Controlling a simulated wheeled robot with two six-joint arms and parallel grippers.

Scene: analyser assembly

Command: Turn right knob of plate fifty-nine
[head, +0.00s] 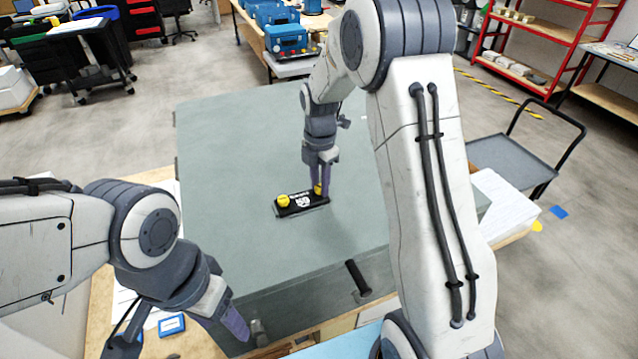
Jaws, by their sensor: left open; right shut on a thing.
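The black plate (301,207) with white lettering, which seems to include a 59, lies on the grey-green top of a large box. Its left yellow knob (283,200) is in clear view. Its right yellow knob (318,189) is partly hidden by my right gripper (321,190). My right gripper reaches down from above and is shut on that right knob. My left gripper (229,326) hangs at the lower left, in front of the box and away from the plate. It is open, though its fingers overlap in this view, and I see nothing in it.
The box top (240,150) is bare around the plate. A black handle (358,278) sits on the box's front. A small blue item (171,325) lies on the wooden table at lower left. A grey cart (515,165) and red shelves (545,50) stand right.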

